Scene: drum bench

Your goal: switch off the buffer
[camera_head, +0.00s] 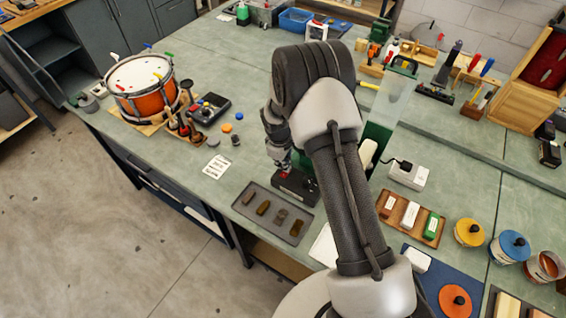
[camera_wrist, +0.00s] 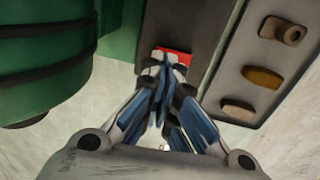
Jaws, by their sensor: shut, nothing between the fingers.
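The buffer (camera_head: 377,133) is a green machine, mostly hidden behind my arm in the head view. Its ribbed green body (camera_wrist: 45,50) fills the left of the wrist view. A dark switch box (camera_head: 306,190) sits at its base, and it also shows in the wrist view (camera_wrist: 187,25). A red switch (camera_head: 284,175) is on this box, and in the wrist view the red switch (camera_wrist: 175,55) shows just beyond my fingertips. My gripper (camera_head: 284,168) is shut and empty, with its fingertips (camera_wrist: 162,75) at the red switch. I cannot tell whether they touch it.
A dark tray (camera_head: 262,228) with several small bars lies in front of the switch box; it also shows right in the wrist view (camera_wrist: 235,82). A white power strip (camera_head: 408,175) and a wooden tray (camera_head: 407,233) stand to the right. A drum (camera_head: 142,88) stands far left.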

